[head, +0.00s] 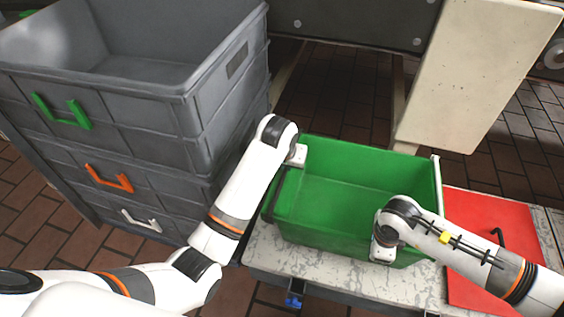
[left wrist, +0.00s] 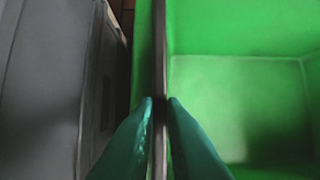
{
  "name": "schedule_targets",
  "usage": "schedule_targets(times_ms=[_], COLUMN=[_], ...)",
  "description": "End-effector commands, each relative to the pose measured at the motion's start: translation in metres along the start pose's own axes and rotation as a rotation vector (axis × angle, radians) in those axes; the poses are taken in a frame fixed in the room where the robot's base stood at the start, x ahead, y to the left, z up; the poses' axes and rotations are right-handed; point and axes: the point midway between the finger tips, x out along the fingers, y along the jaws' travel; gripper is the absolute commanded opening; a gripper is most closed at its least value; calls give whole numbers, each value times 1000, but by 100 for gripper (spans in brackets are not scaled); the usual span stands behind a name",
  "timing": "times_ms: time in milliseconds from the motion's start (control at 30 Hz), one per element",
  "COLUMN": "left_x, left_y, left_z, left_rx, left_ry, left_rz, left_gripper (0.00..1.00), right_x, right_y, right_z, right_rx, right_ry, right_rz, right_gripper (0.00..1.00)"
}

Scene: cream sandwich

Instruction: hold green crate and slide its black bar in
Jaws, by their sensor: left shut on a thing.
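The open, empty green crate (head: 345,190) sits on the worn pale table top, and its inside fills the right of the left wrist view (left wrist: 235,85). Its black bar (head: 279,196) shows along the crate's left side; in the left wrist view it is a thin dark strip (left wrist: 160,50) with green on both sides. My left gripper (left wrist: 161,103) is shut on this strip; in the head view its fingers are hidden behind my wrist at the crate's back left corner. My right gripper (head: 383,250) is at the crate's front wall, its fingers hidden by my wrist.
Stacked grey crates (head: 150,110) with green, orange and white handles stand close on the left. A red mat (head: 490,225) with a black hooked object lies right of the crate. A cream panel (head: 470,75) rises behind. Bare table (head: 330,280) shows in front.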

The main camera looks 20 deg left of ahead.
Motion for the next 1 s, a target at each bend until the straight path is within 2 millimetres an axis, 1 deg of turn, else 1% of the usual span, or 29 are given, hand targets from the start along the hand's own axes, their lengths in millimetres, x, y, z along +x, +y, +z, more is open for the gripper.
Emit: schedule_targets(times_ms=[33, 100, 200, 300, 400, 667, 700, 767, 800, 833, 1000], left_x=[0, 0, 0, 0, 0, -1, -1, -1, -1, -1, -1], left_y=[-14, -32, -53, -68, -73, -75, -76, -76, -76, -75, -74], left_z=[0, 0, 0, 0, 0, 0, 0, 0, 0, 0, 0], left_rx=[1, 3, 2, 1, 1, 1, 1, 1, 1, 1, 1], left_ry=[0, 1, 1, 0, 0, -1, -1, 0, 0, 0, 0], left_rz=[-6, -7, -6, -5, -2, -6, -6, -7, -6, -6, -4], left_gripper=[0, 0, 0, 0, 0, 0, 13, 23, 30, 33, 33], right_x=[0, 0, 0, 0, 0, 0, 0, 0, 0, 0, 0], right_y=[0, 0, 0, 0, 0, 0, 0, 0, 0, 0, 0], right_z=[0, 0, 0, 0, 0, -1, -1, -1, -1, -1, -1], right_rx=[0, 0, -1, -1, -1, -1, -1, -2, -2, -2, -2], right_ry=[0, -1, -1, 0, 0, 1, 1, 1, 1, 1, 2], right_rz=[0, 0, 0, 0, 0, 0, 0, 0, 0, 0, 0], right_gripper=[0, 0, 0, 0, 0, 0, 0, 0, 0, 0, 0])
